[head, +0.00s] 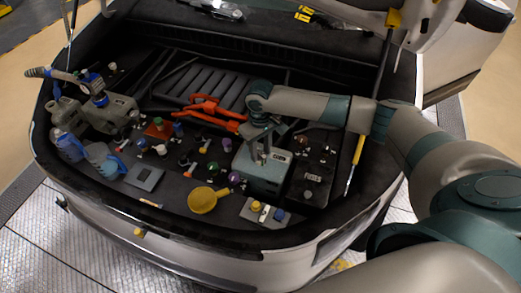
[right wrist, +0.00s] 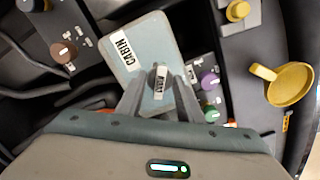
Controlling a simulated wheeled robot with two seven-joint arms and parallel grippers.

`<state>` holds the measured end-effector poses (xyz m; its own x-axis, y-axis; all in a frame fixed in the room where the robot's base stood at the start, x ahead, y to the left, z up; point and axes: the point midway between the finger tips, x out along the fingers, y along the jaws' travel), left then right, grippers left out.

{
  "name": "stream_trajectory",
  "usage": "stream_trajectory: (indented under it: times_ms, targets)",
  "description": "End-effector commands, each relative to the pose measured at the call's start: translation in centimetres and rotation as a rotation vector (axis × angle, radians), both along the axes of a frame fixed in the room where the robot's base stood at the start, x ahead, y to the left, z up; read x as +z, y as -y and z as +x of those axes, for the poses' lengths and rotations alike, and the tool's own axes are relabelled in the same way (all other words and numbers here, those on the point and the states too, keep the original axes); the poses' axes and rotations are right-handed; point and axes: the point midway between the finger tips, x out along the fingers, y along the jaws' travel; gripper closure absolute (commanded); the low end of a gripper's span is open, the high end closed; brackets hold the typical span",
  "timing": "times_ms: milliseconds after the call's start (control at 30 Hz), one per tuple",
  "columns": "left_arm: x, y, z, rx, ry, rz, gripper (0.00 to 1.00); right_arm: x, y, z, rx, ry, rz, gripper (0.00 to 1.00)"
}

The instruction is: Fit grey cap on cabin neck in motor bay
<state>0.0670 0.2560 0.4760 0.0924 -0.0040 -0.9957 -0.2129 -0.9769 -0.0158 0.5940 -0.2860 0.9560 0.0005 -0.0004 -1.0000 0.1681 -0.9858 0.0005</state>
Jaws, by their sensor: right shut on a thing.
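The cabin reservoir, a pale grey-blue box (head: 262,178), stands in the front middle of the motor bay. In the right wrist view its top (right wrist: 125,48) bears a "CABIN" label. My right gripper (head: 262,152) is over this box, pointing down. In the right wrist view the right gripper (right wrist: 160,92) is shut on the grey cap (right wrist: 160,78), which has a small white label. The cabin neck is hidden under the cap and fingers, so I cannot tell whether the cap touches it. My left gripper is not in view.
A yellow funnel (head: 202,200) and a small tray (head: 246,212) with yellow and blue caps lie in front. Purple and green caps (right wrist: 209,80) are beside the box. A fuse box (head: 316,186) stands right. Orange cables (head: 205,110) lie behind; jugs (head: 105,160) stand left.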

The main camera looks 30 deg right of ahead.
Motion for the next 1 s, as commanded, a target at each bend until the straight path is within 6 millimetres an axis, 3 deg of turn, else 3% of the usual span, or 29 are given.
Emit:
stream_trajectory:
  times_ms: [167,500,900,933,1000]
  targets:
    - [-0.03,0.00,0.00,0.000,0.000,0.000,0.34,-0.09,0.04,-0.01,-0.023,0.000,-0.001,0.81]
    - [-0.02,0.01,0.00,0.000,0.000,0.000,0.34,-0.07,0.03,0.01,-0.268,0.000,-0.002,0.81]
    - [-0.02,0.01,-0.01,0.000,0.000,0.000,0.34,-0.07,-0.05,0.03,-0.323,0.001,0.000,0.81]
    - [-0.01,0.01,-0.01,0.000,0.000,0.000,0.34,-0.04,-0.01,0.05,-0.319,0.001,0.000,0.59]
    - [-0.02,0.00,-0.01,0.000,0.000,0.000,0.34,-0.02,0.00,0.06,-0.317,0.001,-0.001,0.45]
